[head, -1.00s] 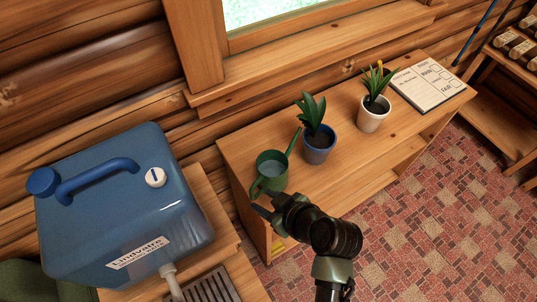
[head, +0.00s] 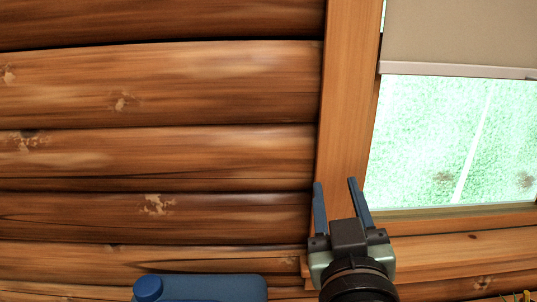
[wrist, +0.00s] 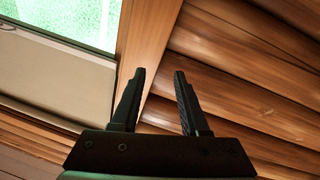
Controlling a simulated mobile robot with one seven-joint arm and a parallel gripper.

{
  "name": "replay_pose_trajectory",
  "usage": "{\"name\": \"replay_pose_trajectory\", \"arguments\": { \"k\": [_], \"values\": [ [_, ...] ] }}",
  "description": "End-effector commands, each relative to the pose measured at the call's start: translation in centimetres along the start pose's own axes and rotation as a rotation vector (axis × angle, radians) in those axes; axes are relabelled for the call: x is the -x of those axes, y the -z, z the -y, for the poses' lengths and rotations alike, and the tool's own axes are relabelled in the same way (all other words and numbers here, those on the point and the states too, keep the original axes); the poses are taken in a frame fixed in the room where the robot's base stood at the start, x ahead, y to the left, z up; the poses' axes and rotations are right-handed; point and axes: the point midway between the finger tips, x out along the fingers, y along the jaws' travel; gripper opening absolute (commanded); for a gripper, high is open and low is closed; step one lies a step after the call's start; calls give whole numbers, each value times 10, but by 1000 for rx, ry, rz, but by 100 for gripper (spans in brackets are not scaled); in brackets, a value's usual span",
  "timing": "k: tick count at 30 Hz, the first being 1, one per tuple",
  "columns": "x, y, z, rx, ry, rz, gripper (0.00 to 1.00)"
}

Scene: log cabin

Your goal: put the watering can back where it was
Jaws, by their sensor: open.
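The watering can is not in view in either frame from now. My gripper (head: 336,185) is raised in front of the window's left frame in the head view, its two blue fingers apart and pointing up. In the wrist view my gripper (wrist: 158,75) is also open, with nothing between the fingers.
The top of the blue water container (head: 205,288) shows at the bottom edge of the head view. The log wall (head: 160,150) fills the left. The window (head: 450,140), with a partly lowered blind (head: 460,35), is at the right above a wooden sill (head: 460,250).

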Motion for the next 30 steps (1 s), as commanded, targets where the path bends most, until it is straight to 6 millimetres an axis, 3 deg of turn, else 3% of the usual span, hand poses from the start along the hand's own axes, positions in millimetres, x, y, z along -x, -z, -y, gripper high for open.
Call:
{"name": "replay_pose_trajectory", "arguments": {
  "k": [1,3,6,10,15,30],
  "values": [
    [4,54,8,-26,-7,-128,45],
    [18,113,14,-76,-19,-280,45],
    [45,181,20,-148,-22,-466,45],
    [78,234,23,-223,-15,-631,45],
    [95,257,23,-262,-10,-708,45],
    [94,256,23,-261,-10,-705,45]
  ]
}}
